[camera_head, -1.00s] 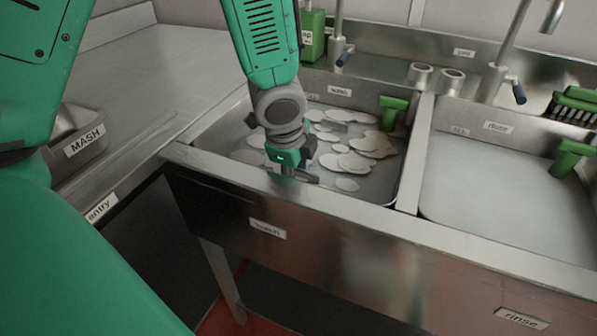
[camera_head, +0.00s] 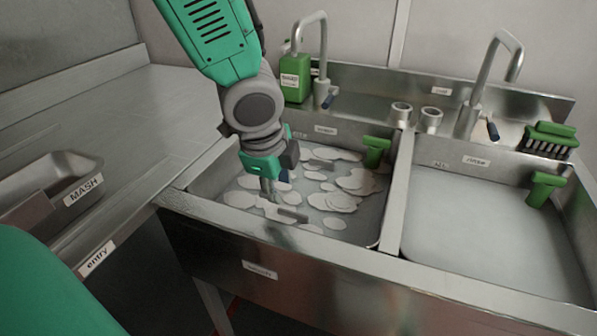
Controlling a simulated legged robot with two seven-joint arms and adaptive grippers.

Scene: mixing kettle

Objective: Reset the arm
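My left arm comes in from the upper left, and its gripper (camera_head: 278,200) is low over the left sink basin marked wash (camera_head: 228,168), near its front left part. Grey finger parts show close to the foam and water, but I cannot make out the gap between them. I see no object held in it. My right gripper is not in view.
White foam patches (camera_head: 352,182) lie in the wash basin. The rinse basin (camera_head: 480,225) is at right, with a green brush (camera_head: 550,140) behind. Faucets (camera_head: 322,60), a green soap bottle (camera_head: 296,78) and a MASH tray (camera_head: 50,190) stand nearby.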

